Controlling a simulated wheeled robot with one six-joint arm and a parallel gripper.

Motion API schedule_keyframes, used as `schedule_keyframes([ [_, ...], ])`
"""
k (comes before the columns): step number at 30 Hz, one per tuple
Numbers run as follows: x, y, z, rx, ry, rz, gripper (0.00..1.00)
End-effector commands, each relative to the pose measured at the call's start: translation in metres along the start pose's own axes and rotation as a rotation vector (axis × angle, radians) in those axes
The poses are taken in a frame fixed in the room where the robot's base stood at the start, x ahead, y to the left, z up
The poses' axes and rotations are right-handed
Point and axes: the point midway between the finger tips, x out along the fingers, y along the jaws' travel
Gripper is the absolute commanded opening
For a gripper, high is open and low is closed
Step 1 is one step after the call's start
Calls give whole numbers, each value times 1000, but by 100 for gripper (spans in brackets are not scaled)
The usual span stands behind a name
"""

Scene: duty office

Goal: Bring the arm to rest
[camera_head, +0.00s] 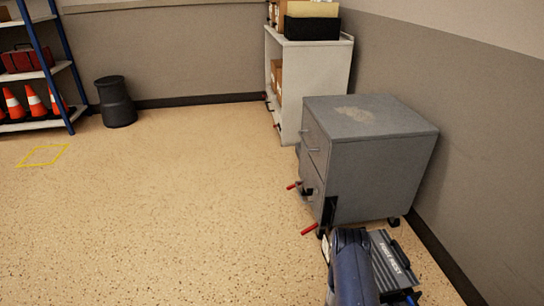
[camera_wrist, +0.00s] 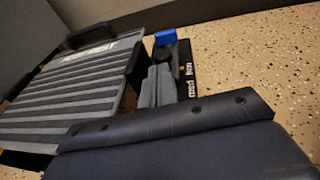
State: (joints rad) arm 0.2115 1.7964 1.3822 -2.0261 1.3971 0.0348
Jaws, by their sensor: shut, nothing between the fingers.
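My arm, dark blue, shows at the bottom of the head view, folded low in front of the grey cabinet (camera_head: 370,165). The end of my gripper is hidden there. In the wrist view, my gripper (camera_wrist: 158,85) shows as two grey fingers close together past a dark blue edge. It is shut and empty. No object is held.
The grey two-drawer cabinet stands close ahead at right, by the wall. Behind it is a white shelf unit (camera_head: 318,85). A dark bin (camera_head: 116,103) and a blue-framed rack (camera_head: 48,60) with orange cones (camera_head: 36,103) are far left. The speckled floor at left is clear.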

Motion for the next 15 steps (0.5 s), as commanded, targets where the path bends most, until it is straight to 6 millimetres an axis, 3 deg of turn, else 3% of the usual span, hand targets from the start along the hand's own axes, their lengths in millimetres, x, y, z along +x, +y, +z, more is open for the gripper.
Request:
schedule_keyframes([
  [15, -80, 2, 0, -2, 0, 3, 0],
])
